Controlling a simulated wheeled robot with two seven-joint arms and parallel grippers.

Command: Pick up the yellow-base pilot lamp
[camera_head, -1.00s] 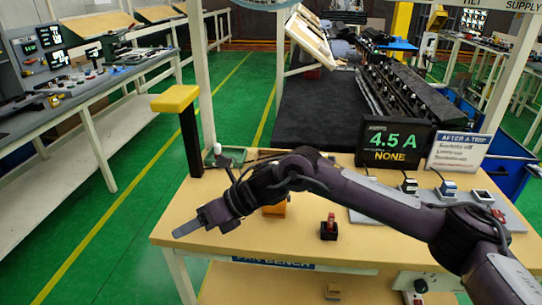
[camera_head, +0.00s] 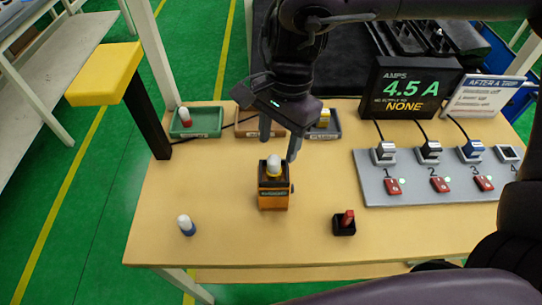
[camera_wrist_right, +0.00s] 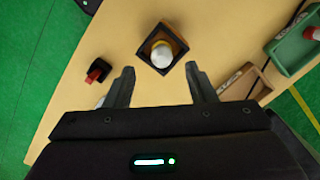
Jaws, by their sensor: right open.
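The yellow-base pilot lamp (camera_head: 273,167) has a white dome and stands upright in the top of an orange and black box (camera_head: 273,197) on the bench. In the right wrist view the white dome (camera_wrist_right: 161,53) shows inside the square black rim of the box, a little beyond the fingertips. My right gripper (camera_head: 279,150) points down just behind and above the lamp. It is open and empty, and its fingers in the wrist view (camera_wrist_right: 161,80) are spread wider than the dome. My left gripper is not in view.
A blue-base lamp (camera_head: 187,226) stands front left. A red-base lamp (camera_head: 185,117) is in the green tray (camera_head: 208,131). A brown tray (camera_head: 246,130) and a grey tray (camera_head: 333,130) are behind. A red switch (camera_head: 346,220) and a socket panel (camera_head: 372,175) lie right.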

